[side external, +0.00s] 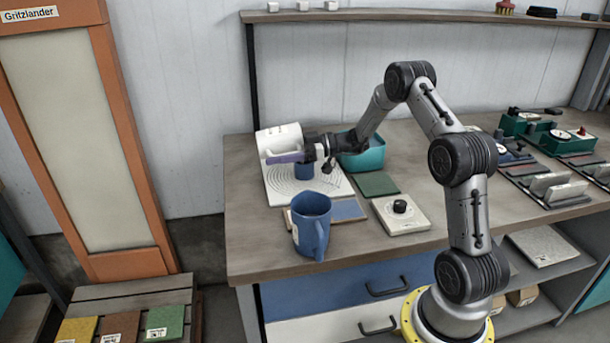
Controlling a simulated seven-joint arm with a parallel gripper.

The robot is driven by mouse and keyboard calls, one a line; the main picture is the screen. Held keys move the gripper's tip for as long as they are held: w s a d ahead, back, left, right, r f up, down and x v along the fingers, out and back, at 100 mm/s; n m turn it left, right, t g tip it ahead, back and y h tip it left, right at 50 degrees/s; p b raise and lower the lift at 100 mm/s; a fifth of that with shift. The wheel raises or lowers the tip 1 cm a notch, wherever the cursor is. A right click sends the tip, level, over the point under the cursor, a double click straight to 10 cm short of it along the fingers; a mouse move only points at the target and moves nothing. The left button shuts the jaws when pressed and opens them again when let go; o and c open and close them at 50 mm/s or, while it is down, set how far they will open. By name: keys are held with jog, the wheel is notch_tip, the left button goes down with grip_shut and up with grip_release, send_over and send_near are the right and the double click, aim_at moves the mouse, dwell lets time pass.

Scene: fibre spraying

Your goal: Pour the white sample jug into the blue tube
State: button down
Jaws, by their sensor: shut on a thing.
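The gripper partly hides the tube's top. The jug's mouth and any stream are too small to tell.
A large blue jug (311,225) stands in front of the plate, near a blue-grey pad (349,209). A teal tub (364,157) is close to my gripper's right. A green pad (375,184) and a white box with a black knob (401,214) lie right. The bench's left edge is bare.

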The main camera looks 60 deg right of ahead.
jog(key=shift+s+d+r+t+y+p, duration=0.15)
jog(key=shift+r+t+y+p, duration=0.2)
jog(key=shift+r+t+p, duration=0.05)
jog(key=shift+s+d+r+t+y+p, duration=0.1)
jog(key=shift+r+t+y+p, duration=0.25)
jog(key=shift+t, duration=0.05)
dwell(2.5)
